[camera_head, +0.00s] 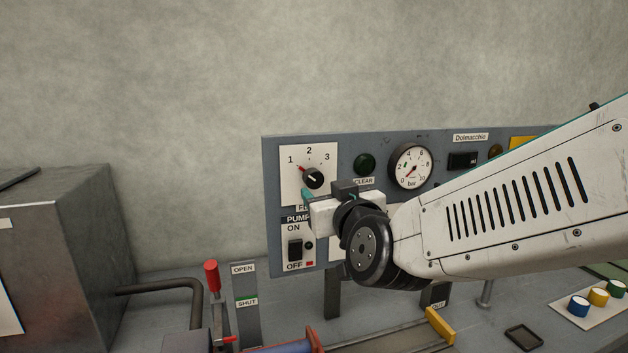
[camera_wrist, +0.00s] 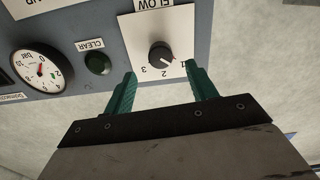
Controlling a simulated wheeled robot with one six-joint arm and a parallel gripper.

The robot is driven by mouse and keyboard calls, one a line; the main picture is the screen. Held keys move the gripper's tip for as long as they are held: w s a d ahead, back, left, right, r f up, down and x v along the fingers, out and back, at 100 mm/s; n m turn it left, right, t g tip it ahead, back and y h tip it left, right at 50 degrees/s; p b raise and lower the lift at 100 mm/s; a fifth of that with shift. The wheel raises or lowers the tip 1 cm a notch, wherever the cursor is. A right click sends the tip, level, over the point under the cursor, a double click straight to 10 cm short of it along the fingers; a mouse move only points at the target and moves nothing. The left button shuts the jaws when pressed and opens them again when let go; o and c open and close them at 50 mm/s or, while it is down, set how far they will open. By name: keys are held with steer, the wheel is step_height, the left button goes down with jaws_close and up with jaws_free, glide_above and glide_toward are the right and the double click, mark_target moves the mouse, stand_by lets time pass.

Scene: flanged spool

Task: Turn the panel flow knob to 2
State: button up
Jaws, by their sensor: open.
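The flow knob (camera_head: 314,178) is a black round knob on a white plate (camera_head: 290,160) marked 1, 2 and 3, at the left end of the grey panel. Its pointer is turned toward 1. In the wrist view, the knob (camera_wrist: 161,54) appears upside down, with FLOW above it and the numbers below. My gripper (camera_wrist: 160,69) is open, its two teal fingers spread left and right of the knob, apart from it in the picture. In the head view, my gripper (camera_head: 307,194) is just below the knob, and its wrist hides part of the panel.
The pump switch (camera_head: 295,249) is below the knob plate. A green CLEAR button (camera_head: 364,164) and a bar gauge (camera_head: 410,166) are to the right. A red-handled lever (camera_head: 212,277) stands in front at lower left. A grey metal box (camera_head: 75,240) is at far left.

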mark_target(316, 181)
steer(key=x, duration=0.7)
steer(key=shift+w+a+r, duration=0.15)
steer(key=shift+w, duration=0.25)
steer(key=shift+c, duration=0.4)
steer(key=c, duration=0.9)
